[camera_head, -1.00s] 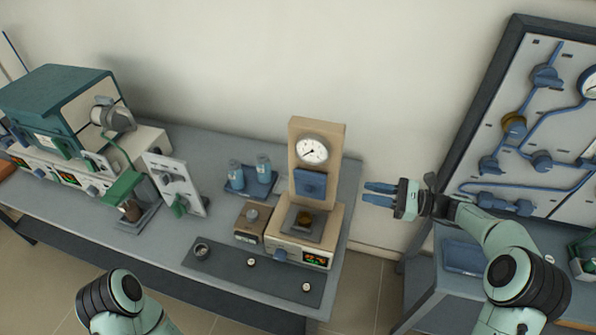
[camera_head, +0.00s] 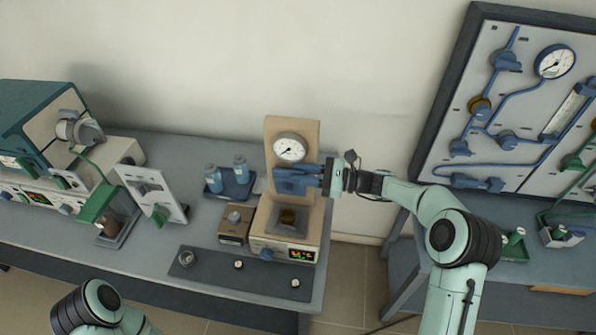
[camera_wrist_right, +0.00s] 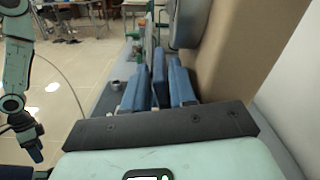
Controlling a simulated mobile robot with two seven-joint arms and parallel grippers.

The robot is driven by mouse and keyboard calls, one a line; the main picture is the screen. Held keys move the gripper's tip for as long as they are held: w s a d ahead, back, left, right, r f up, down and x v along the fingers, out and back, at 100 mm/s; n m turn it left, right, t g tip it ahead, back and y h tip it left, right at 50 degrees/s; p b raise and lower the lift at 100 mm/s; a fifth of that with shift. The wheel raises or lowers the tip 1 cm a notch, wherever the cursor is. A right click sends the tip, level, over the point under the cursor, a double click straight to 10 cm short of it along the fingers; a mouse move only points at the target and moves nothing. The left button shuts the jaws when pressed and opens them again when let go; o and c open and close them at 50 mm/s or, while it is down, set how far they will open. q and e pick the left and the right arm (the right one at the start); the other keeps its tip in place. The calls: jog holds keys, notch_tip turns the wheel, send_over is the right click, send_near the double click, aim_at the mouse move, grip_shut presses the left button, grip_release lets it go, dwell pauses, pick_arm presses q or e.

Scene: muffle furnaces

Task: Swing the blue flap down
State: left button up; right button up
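The blue flap (camera_head: 284,186) is on the front of the tan upright of a benchtop device, below its round dial. My right gripper (camera_head: 298,177) reaches it from the right, with its blue fingers level with the flap and partly covering it. In the right wrist view the flap (camera_wrist_right: 158,78) stands edge-on between the two blue fingers. The fingers are apart, and I cannot tell whether they touch it. My left gripper (camera_wrist_right: 34,148) shows small and dark at the left of the wrist view; its fingers are unclear.
The dial (camera_head: 289,148) sits just above the flap. A pipe panel (camera_head: 520,105) stands at the right.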

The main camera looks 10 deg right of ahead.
jog(key=shift+w+a, duration=0.25)
jog(key=shift+a, duration=0.35)
